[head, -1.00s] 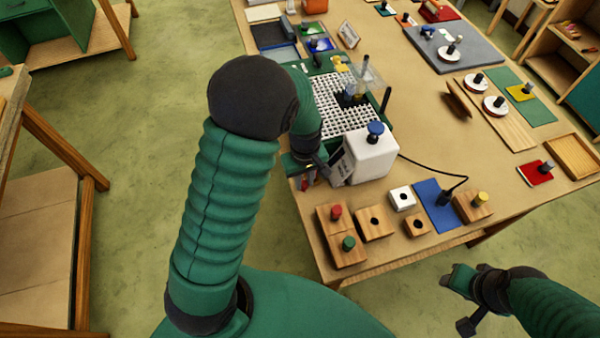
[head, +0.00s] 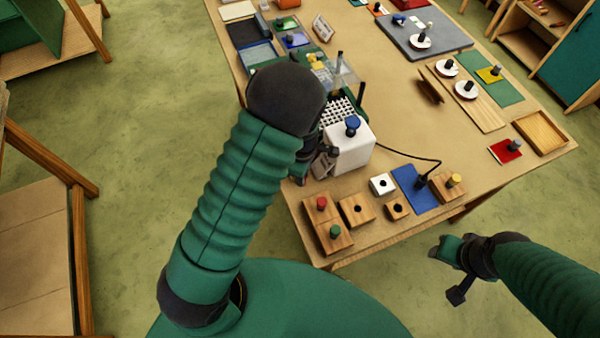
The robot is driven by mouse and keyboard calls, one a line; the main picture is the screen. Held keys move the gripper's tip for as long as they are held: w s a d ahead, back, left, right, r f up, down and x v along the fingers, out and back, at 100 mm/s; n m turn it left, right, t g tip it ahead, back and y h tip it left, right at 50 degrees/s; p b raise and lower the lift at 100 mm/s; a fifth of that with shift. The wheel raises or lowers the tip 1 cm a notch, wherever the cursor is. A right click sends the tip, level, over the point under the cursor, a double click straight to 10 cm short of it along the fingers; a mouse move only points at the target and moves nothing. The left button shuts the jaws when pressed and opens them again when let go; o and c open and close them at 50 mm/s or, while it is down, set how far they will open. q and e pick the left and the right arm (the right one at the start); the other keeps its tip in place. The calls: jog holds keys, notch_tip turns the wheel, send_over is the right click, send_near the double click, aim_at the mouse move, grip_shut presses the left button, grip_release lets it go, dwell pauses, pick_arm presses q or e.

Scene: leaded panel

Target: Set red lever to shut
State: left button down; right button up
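I cannot make out the red lever; my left arm covers the near left side of the white box (head: 350,150) with a blue knob (head: 352,125) on top. My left gripper (head: 318,167) is beside that left side, partly hidden behind my own arm. I cannot tell whether its fingers are open, or whether it touches the box or anything on it. My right gripper (head: 448,272) is off the table's near edge, over the floor, with its fingers apart and empty.
Wooden blocks with a red knob (head: 322,203), a green knob (head: 335,231) and a yellow knob (head: 453,181) stand along the near edge. A black cable (head: 425,159) runs from the box to a blue pad (head: 409,193).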

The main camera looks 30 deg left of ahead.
pick_arm(q)
jog(key=shift+w+d, duration=0.1)
dwell(0.4)
jog(key=c, duration=1.6)
grip_release()
jog(key=o, duration=0.3)
jog(key=shift+o, duration=0.2)
notch_tip(320, 180, up, 17)
jog(key=shift+f+b, duration=0.15)
jog(key=shift+b, duration=0.15)
jog(key=shift+w, duration=0.1)
